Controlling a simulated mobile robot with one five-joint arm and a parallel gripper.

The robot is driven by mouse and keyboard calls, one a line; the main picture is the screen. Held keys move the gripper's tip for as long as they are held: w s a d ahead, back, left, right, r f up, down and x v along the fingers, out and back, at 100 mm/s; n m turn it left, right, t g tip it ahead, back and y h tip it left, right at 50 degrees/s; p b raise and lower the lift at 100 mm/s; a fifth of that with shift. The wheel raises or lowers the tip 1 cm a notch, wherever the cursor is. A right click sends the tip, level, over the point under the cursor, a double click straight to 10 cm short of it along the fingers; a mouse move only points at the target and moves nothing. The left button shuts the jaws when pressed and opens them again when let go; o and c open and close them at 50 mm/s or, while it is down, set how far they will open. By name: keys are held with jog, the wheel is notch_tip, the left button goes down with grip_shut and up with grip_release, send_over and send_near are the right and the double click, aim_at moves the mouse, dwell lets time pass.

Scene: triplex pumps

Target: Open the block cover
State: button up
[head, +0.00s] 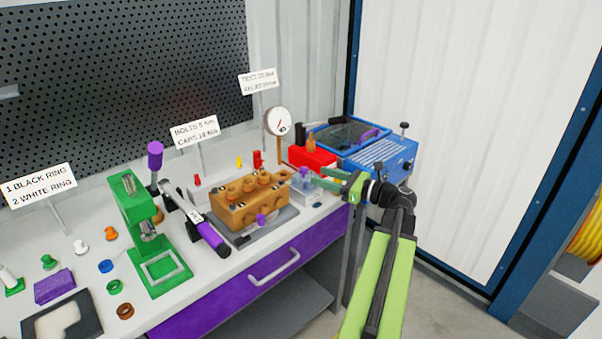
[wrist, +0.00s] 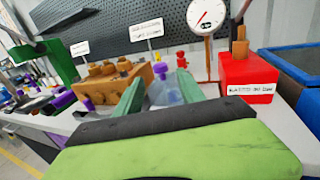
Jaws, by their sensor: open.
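The orange-brown pump block (head: 250,203) with round caps on top sits on a grey plate on the bench; it also shows at the left in the wrist view (wrist: 108,88). Beside it stands a small clear box (head: 306,187) with a purple knob (head: 304,173). I cannot tell which part is the block cover. My gripper (head: 338,178) is open, just right of the clear box. In the wrist view its two green fingers (wrist: 160,84) point at the clear box, with the purple knob (wrist: 160,69) between the tips in the picture. No contact shows.
A red box (head: 312,156) and a blue machine (head: 380,152) stand right of the clear box. A gauge (head: 277,122) stands behind. A green press (head: 150,225) and a purple-handled tool (head: 208,234) are to the left. The bench front has a purple drawer (head: 250,285).

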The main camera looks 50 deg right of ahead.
aim_at(304, 167)
jog(key=x, duration=0.7)
jog(key=shift+w, duration=0.2)
grip_shut()
dwell(1.0)
